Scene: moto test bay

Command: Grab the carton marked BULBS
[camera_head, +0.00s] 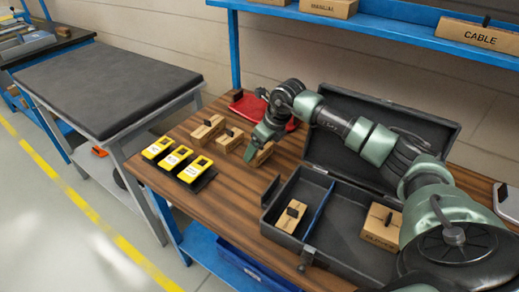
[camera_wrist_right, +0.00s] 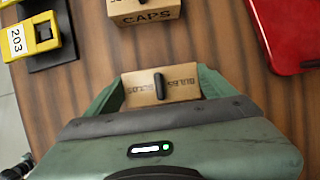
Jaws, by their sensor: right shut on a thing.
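The BULBS carton (camera_wrist_right: 182,86) is a small brown box with a dark handle on top. Its lettering reads upside down in the right wrist view. My right gripper (camera_wrist_right: 160,92) is shut on it, with a green finger on each side. I cannot tell whether the carton touches the table. My left gripper is not in view.
A CAPS carton (camera_wrist_right: 145,10) and another carton (camera_head: 208,129) stand beside it. Yellow devices (camera_head: 158,148) are to the left, a red case (camera_wrist_right: 290,35) behind. An open dark toolbox (camera_head: 336,240) holding cartons is to the right. Blue shelving (camera_head: 400,38) is above.

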